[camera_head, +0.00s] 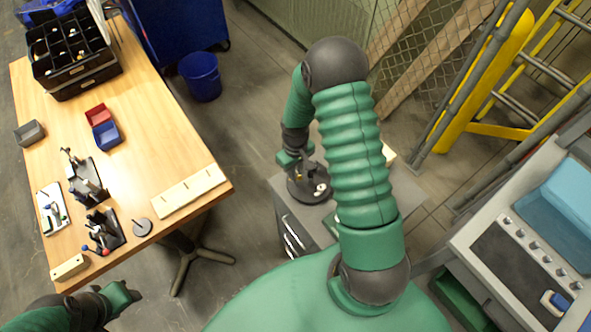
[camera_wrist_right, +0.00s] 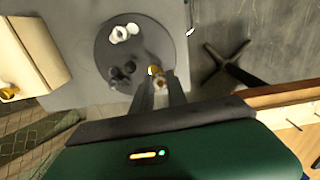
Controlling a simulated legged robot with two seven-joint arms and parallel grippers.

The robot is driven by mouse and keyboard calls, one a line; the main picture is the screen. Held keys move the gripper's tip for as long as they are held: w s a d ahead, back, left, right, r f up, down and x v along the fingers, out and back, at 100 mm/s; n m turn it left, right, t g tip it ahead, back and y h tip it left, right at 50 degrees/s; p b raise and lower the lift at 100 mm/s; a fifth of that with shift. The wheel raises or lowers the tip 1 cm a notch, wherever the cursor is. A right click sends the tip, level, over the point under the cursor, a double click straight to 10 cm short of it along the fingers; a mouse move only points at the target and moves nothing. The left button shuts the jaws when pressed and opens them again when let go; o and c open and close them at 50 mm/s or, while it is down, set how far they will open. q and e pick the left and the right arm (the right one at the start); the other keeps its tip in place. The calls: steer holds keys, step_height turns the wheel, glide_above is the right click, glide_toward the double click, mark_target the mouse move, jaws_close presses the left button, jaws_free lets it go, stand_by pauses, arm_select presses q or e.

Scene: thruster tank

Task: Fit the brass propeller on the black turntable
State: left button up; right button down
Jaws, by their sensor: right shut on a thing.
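The black turntable (camera_head: 300,196) is a round disc on the grey cabinet beyond my right arm. In the wrist view the turntable (camera_wrist_right: 104,48) carries a white part and a dark part. My right gripper (camera_head: 298,172) reaches down over it. In the wrist view the right gripper (camera_wrist_right: 159,84) is shut on a small brass piece (camera_wrist_right: 155,70), which appears to be the brass propeller. It is over the disc's near edge; I cannot tell whether it touches. My left gripper (camera_head: 128,294) is at the lower left, off the table's front edge; its jaws are unclear.
A wooden table (camera_head: 150,120) on the left holds a black organizer (camera_head: 75,75), red and blue bins (camera_head: 104,134), small tools and a pale wooden strip (camera_head: 188,192). A blue bucket (camera_head: 201,76) stands behind. A grey console (camera_head: 510,265) is at right.

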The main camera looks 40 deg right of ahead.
steer(key=shift+f, duration=0.45)
steer(key=shift+f+b, duration=0.6)
steer(key=shift+f, duration=0.1)
steer(key=shift+f, duration=0.1)
stand_by(0.3)
steer(key=shift+f+b, duration=0.4)
steer(key=shift+f, duration=0.1)
steer(key=shift+f, duration=0.35)
stand_by(0.3)
steer(key=c, duration=1.2)
jaws_free()
steer(key=shift+c, duration=0.2)
steer(key=shift+r, duration=0.1)
